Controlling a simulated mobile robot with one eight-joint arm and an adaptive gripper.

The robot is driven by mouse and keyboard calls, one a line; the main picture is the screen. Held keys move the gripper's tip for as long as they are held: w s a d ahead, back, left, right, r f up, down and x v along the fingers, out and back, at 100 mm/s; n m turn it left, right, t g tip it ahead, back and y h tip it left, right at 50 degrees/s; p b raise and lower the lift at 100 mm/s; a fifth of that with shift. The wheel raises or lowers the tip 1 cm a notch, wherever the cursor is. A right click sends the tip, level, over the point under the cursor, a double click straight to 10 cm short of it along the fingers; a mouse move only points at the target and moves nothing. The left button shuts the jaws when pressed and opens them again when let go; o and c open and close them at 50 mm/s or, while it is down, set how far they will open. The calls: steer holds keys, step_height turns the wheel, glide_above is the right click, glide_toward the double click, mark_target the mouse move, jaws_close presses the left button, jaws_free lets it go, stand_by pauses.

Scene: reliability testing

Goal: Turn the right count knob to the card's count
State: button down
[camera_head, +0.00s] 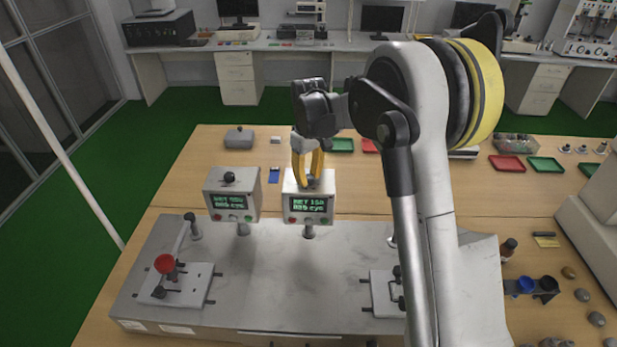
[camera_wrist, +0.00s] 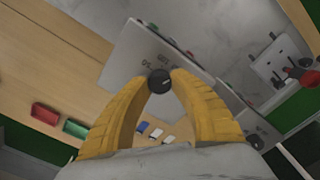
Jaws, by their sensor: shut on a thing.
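The right count box (camera_head: 308,205) is a grey-white box with a green-lit screen, standing at the back of the grey test bench. The screen seems to read SET 150 on its upper line. Its dark round knob (camera_wrist: 159,81) sits on top, with a short pale mark and printed numbers near it. My gripper (camera_head: 309,178) points down at this box. In the wrist view, its yellow fingertips (camera_wrist: 159,80) are shut on the knob from both sides. The left count box (camera_head: 232,204) has its own dark knob (camera_head: 229,177); its screen digits are unclear. I cannot make out the count card.
A fixture with a red knob (camera_head: 165,264) stands at the bench's left. Another fixture (camera_head: 384,292) is at its right, partly behind my arm. A grey device (camera_head: 239,138) and a blue item (camera_head: 274,175) lie on the wooden table behind.

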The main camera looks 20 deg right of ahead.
mark_target(308, 176)
steer(key=c, duration=1.1)
jaws_free()
steer(key=shift+r, duration=0.1)
step_height(308, 176, up, 12)
